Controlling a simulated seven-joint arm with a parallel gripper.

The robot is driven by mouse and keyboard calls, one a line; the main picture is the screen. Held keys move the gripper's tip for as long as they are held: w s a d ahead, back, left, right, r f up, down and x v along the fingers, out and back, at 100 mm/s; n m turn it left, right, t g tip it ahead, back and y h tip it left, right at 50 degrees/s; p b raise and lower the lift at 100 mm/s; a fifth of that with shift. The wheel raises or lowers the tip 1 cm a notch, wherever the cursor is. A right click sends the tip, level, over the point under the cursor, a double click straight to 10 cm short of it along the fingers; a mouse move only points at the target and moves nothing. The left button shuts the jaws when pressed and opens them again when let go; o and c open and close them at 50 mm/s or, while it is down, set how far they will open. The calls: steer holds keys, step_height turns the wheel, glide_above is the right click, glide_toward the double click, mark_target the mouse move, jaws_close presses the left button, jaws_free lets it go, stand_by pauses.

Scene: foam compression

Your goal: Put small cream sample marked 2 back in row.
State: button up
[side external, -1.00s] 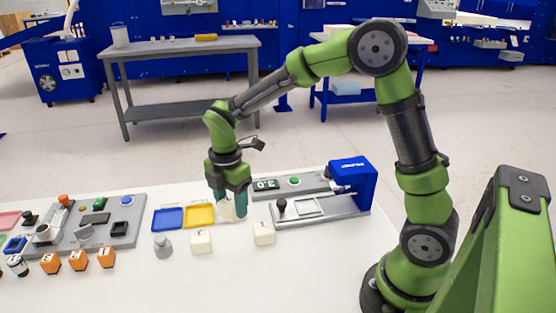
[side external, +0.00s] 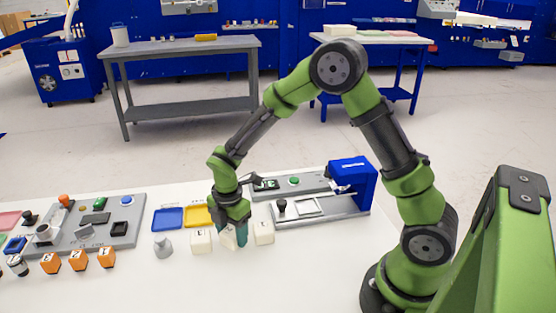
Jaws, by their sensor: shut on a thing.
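My gripper (side external: 234,238) is low over the white table, between two cream samples, and is shut on a small cream sample (side external: 227,240). The held sample is mostly hidden by the fingers, and its mark cannot be read. One cream sample (side external: 201,241) stands just to the left with a dark mark on top. Another cream sample (side external: 264,233) stands just to the right, also marked. I cannot tell whether the held sample touches the table.
A blue tray (side external: 168,218) and a yellow tray (side external: 197,216) lie behind the samples. A grey weight (side external: 162,246) stands at left. A grey press with a blue head (side external: 352,180) is behind right. Several orange samples (side external: 78,260) stand farther left. The front table is clear.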

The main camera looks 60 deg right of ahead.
mark_target(232, 231)
steer(key=o, duration=1)
steer(key=shift+f, duration=0.1)
step_height(232, 231, up, 11)
steer(key=shift+s+d+r+m+t+y, duration=0.35)
steer(key=shift+s+r+m+t, duration=0.85)
steer(key=shift+s+r+m, duration=1.5)
steer(key=shift+s+d+r+m+t+y, duration=0.3)
steer(key=shift+s+r+m+t, duration=1.05)
steer(key=shift+s+m, duration=2.5)
steer(key=shift+s+d+r+m+t+y, duration=0.35)
steer(key=shift+s+r+m+t, duration=1.25)
steer(key=shift+m, duration=2.95)
steer(key=shift+s+r+g, duration=0.3)
steer(key=shift+r+g, duration=0.25)
steer(key=shift+r, duration=0.1)
